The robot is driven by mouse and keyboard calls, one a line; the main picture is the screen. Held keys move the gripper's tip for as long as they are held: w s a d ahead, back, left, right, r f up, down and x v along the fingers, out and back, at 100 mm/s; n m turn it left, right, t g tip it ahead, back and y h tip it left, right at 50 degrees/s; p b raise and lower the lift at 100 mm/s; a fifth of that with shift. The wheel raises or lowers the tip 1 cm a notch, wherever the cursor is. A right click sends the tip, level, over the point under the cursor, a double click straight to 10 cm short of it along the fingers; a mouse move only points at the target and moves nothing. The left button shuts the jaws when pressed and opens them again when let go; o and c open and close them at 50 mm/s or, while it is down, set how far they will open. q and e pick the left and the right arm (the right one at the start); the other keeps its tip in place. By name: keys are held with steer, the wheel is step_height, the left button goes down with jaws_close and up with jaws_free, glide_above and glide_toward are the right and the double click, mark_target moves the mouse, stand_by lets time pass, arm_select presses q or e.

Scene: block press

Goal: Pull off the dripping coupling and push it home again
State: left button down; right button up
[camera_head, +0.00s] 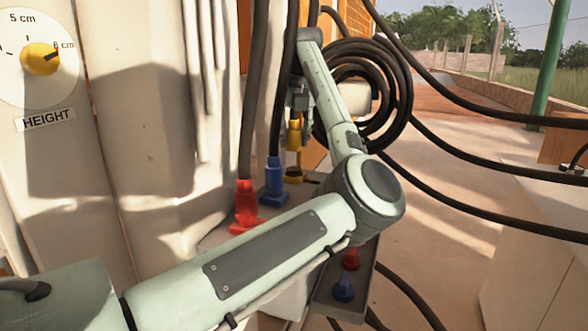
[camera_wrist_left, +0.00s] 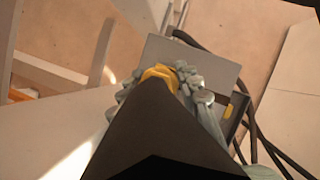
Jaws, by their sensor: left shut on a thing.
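A yellow coupling (camera_head: 295,138) hangs on a black hose at the block, right of the blue one. My left gripper (camera_head: 299,100) is shut on the yellow coupling at its upper part. In the left wrist view, the fingers close on both sides of the yellow coupling (camera_wrist_left: 160,75), and its dark hose fills the foreground. Below it in the head view is a yellow-ringed socket (camera_head: 293,174); I cannot tell whether the coupling touches it. A red coupling (camera_head: 245,203) and a blue coupling (camera_head: 273,182) stand on the block. No drip is visible. My right gripper is out of view.
A coil of black hose (camera_head: 372,90) hangs right behind the gripper. More hoses cross the right side. A height dial (camera_head: 40,59) is at upper left.

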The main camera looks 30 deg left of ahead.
mark_target(294, 150)
arm_select(q)
steer(key=shift+f, duration=0.1)
steer(key=shift+f+b, duration=1)
steer(key=shift+f, duration=0.7)
steer(key=shift+w, duration=0.1)
stand_by(0.3)
steer(key=shift+f+b, duration=0.45)
steer(key=shift+f, duration=0.35)
stand_by(0.6)
steer(key=c, duration=1)
jaws_free()
